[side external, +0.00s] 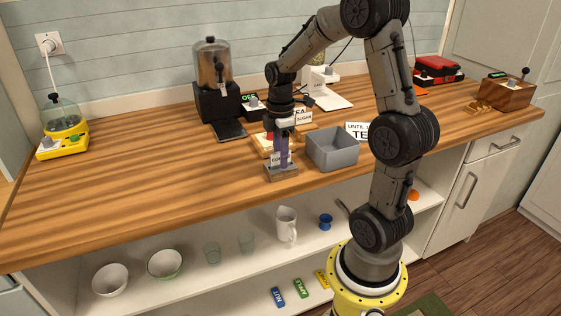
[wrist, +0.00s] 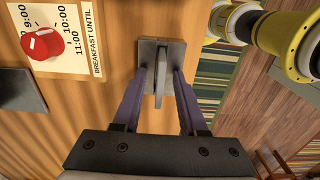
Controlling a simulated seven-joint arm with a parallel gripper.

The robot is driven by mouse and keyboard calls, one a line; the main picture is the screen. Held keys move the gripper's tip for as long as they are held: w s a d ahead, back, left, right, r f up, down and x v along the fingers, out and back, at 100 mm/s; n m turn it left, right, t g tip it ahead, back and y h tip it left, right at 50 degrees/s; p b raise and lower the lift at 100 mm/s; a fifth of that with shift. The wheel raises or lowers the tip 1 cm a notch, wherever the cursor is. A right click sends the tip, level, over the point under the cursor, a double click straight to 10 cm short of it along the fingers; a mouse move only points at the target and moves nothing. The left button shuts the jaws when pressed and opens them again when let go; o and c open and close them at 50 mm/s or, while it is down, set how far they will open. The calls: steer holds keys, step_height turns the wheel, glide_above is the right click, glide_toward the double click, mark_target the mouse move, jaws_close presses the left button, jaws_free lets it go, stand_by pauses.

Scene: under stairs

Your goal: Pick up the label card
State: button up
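The label card (wrist: 160,78) looks like a thin upright piece seen edge-on from above in the wrist view. It stands in a small grey block-like holder (wrist: 151,50). In the side view the holder (side external: 281,173) is near the counter's front edge, and the card's pale face (side external: 275,159) is partly covered by my fingers. My gripper (wrist: 160,78) has purple fingers, one on each side of the card, with a visible gap to it on both sides. It is open and points down over the holder. It also shows in the side view (side external: 283,163).
A grey bin (side external: 333,153) stands right beside the holder. A wooden board with a red knob (wrist: 42,43) and a breakfast-times sheet lies close behind.

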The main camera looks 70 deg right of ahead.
jaws_close()
steer(key=shift+r, duration=0.15)
steer(key=shift+r, duration=0.55)
steer(key=s+a+r, duration=0.8)
steer(key=s+r, duration=0.3)
steer(key=shift+s+r, duration=0.3)
steer(key=shift+r, duration=0.05)
stand_by(1.3)
